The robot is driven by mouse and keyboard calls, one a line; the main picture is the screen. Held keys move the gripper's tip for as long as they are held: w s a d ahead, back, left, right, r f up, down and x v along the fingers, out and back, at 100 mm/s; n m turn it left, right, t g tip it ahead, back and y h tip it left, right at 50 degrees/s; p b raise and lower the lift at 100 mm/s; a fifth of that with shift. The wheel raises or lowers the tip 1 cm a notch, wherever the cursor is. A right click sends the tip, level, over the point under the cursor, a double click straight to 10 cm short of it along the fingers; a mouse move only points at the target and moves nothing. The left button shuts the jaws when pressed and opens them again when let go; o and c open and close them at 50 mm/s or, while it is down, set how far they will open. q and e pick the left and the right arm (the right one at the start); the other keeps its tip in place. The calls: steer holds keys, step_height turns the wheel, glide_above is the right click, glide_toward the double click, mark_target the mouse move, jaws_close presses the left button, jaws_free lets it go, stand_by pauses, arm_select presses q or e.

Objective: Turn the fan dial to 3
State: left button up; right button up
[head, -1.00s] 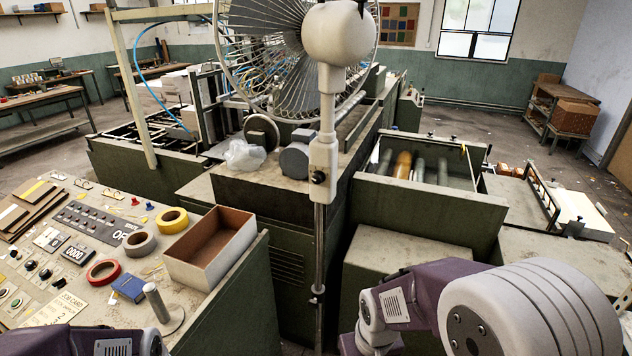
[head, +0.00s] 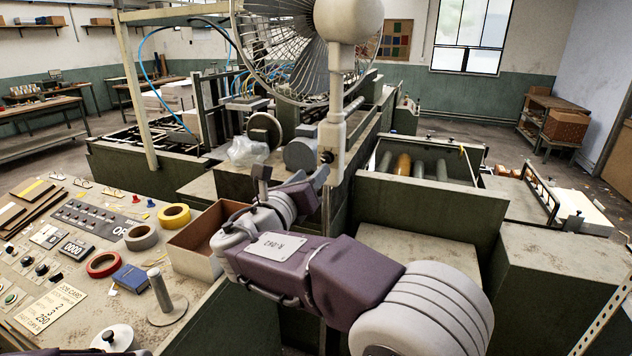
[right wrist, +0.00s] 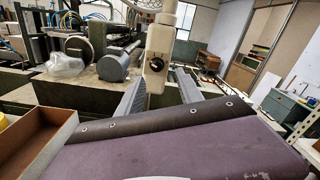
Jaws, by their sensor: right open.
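The fan (head: 300,45) is a grey wire-caged fan with a rounded pale motor housing on an upright post. Its dial is a small black knob (head: 327,156) on the pale control box of the post. In the right wrist view the dial (right wrist: 156,62) faces me, but its numbers are too small to read. My right gripper (head: 293,176) is open and empty, just in front of the post and slightly below the dial. In the right wrist view its two fingers (right wrist: 159,85) stand apart on either side of the control box. My left gripper is out of view.
A control desk (head: 62,222) with buttons, tape rolls and a blue box (head: 130,279) lies at the left. An open cardboard box (head: 196,262) stands beside my right arm. A clear plastic bag (head: 248,151) lies on the machine behind. A green machine housing (head: 430,205) stands right of the post.

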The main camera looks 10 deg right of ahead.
mark_target(325, 160)
steer(key=shift+y, duration=0.3)
steer(key=p+x, duration=0.2)
steer(key=x, duration=0.6)
steer(key=shift+w+f, duration=0.2)
steer(key=shift+w, duration=0.15)
steer(key=shift+w+d, duration=0.3)
steer(key=shift+s+a, duration=0.1)
steer(key=shift+a, duration=0.05)
jaws_close()
